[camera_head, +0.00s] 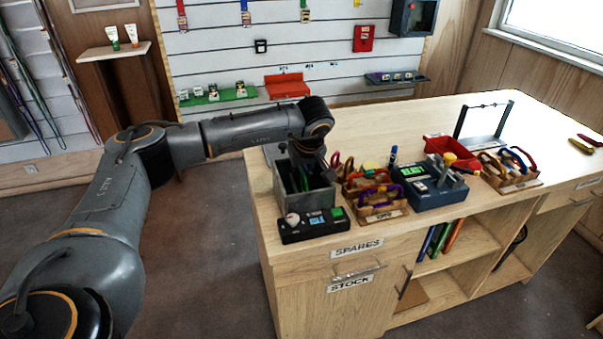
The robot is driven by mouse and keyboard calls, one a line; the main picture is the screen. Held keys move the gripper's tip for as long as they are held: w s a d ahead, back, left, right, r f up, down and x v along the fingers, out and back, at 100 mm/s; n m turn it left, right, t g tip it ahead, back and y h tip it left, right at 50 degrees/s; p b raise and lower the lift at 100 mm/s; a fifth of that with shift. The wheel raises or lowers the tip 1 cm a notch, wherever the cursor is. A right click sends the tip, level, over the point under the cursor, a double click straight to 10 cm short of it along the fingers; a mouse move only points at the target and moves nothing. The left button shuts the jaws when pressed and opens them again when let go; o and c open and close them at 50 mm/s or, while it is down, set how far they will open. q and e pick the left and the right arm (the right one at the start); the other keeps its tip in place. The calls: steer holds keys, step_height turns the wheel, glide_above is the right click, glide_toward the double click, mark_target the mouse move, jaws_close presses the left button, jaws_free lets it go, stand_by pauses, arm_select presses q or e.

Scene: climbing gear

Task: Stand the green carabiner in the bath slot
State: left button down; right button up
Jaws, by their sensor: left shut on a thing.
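The bath is a grey open-topped box (289,183) at the near left corner of the wooden bench. My left arm comes in from the left, and its wrist bends down over the bath. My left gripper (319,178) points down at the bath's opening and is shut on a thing. That thing is hidden by the dark jaws and the bath; I take it to be the green carabiner, as none shows clearly elsewhere. The slot inside the bath cannot be made out. My right gripper is not in view.
A black control box (312,227) stands in front of the bath. To the right are a wooden tray of carabiners (383,214), a blue-grey device (436,194), a red bin (437,146) and another wooden tray (517,185).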

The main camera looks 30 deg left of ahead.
arm_select(q)
steer(key=shift+f+b, duration=0.4)
steer(key=shift+f, duration=0.15)
steer(key=c, duration=1.4)
jaws_free()
steer(key=shift+o, duration=0.2)
